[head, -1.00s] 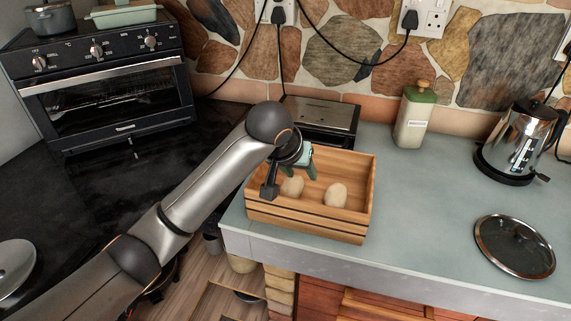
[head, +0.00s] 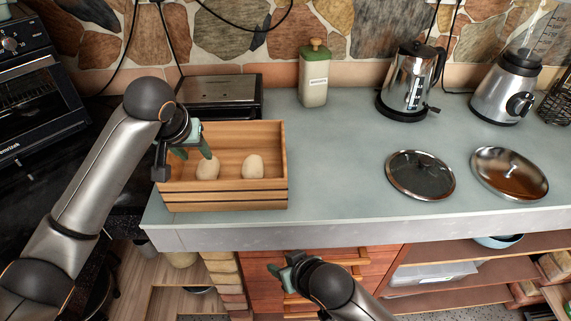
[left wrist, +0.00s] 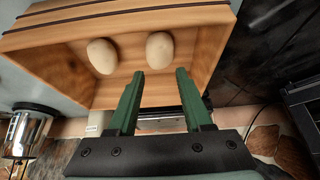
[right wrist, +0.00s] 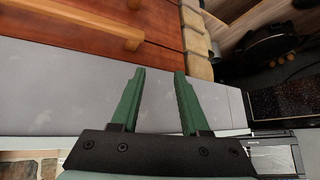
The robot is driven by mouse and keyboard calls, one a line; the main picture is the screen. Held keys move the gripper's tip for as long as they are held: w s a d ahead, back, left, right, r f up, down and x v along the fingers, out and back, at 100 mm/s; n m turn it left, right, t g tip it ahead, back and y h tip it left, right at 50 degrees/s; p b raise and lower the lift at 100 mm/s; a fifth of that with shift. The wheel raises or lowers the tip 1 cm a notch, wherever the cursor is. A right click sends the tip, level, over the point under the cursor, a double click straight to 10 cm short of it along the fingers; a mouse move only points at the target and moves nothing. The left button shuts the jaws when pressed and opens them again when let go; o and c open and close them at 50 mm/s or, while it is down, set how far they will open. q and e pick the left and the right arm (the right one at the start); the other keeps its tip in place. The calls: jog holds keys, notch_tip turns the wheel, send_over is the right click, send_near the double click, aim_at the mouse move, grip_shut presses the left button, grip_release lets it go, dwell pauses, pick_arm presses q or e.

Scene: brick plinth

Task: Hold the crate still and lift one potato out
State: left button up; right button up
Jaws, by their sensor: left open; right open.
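The wooden crate (head: 225,200) stands upright near the left front corner of the grey counter. Two pale potatoes lie inside it, a left potato (head: 207,167) and a right potato (head: 253,166). In the left wrist view they show as one potato (left wrist: 102,56) and another (left wrist: 160,50). My left gripper (head: 207,150) is open and empty at the crate's left back part; its green fingers (left wrist: 158,88) point toward the crate's inside, apart from the potatoes. My right gripper (head: 276,266) is open and empty in front of the drawers, below the counter edge; its fingers (right wrist: 157,85) show apart.
A dark toaster-like appliance (head: 215,91) stands behind the crate, with a green-lidded canister (head: 314,85) to its right. A kettle (head: 410,85), a blender (head: 505,90) and two lids, one dark (head: 420,176), stand or lie further right. Counter right of the crate is clear.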

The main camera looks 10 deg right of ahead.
jog(key=w+a+r+n+t, duration=0.1)
jog(key=a+r, duration=0.1)
jog(key=r, duration=0.6)
jog(key=w+a+r+t, duration=0.1)
jog(key=a+r, duration=0.1)
jog(key=r, duration=0.5)
jog(key=m+t+h, duration=0.4)
jog(key=m+h, duration=0.1)
jog(key=m, duration=0.1)
send_near(284, 147)
jog(key=x, duration=1.1)
grip_shut()
